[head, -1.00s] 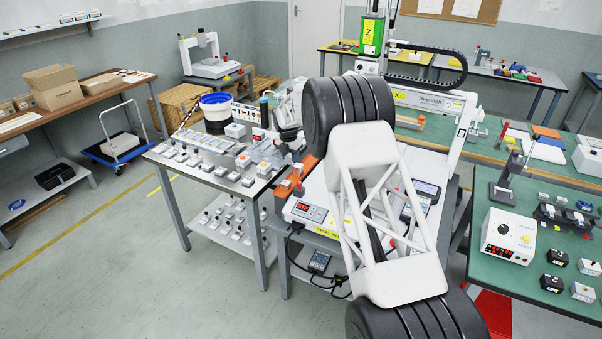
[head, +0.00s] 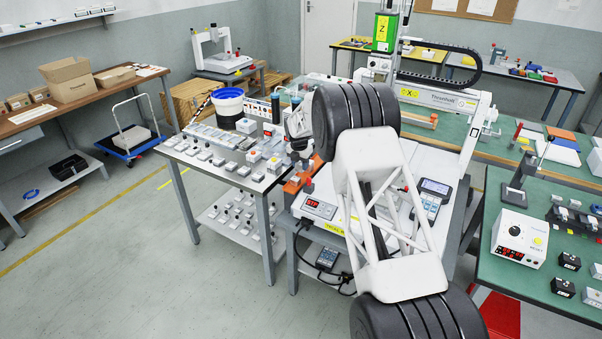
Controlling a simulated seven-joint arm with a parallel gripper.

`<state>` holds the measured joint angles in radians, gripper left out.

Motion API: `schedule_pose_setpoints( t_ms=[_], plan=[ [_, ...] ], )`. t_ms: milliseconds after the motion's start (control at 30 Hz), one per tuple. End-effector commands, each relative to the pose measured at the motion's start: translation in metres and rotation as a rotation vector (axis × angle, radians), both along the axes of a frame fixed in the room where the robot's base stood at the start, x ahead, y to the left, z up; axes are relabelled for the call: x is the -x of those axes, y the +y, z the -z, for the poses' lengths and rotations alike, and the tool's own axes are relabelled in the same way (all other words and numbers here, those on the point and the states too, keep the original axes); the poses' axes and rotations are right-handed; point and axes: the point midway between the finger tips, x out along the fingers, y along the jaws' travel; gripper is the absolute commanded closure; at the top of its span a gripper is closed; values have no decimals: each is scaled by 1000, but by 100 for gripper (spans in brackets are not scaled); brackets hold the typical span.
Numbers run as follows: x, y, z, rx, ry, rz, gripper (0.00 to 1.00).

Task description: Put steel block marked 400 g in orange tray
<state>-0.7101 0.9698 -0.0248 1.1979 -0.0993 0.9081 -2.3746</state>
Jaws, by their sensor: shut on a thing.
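My gripper (head: 304,166) is small and mostly hidden behind my wrist and the large dark arm joint. It is at the right end of the grey table, just above an orange tray (head: 292,186). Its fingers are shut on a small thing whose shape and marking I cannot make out. The orange tray shows only in part, between the grey table and the white machine, with my arm covering its far side. No 400 g mark is legible anywhere, so I cannot tell whether the held thing is the steel block.
A white machine with a red display (head: 314,205) stands close to the tray. A green bench (head: 490,268) with a white meter (head: 519,238) is at right. Open floor lies at left.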

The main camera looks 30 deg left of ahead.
Motion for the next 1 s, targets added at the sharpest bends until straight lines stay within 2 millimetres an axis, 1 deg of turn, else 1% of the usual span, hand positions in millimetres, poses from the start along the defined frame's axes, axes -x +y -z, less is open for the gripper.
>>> schedule_pose_setpoints(
  t_ms=[100, 467, 800, 1000],
  plan=[
    [0, 0, 4, -1, -1, 0, 100],
    [0, 0, 7, 0, 0, 0, 100],
    [0, 0, 39, 0, 0, 0, 100],
    [0, 0, 42, -1, -1, 0, 100]
  ],
)
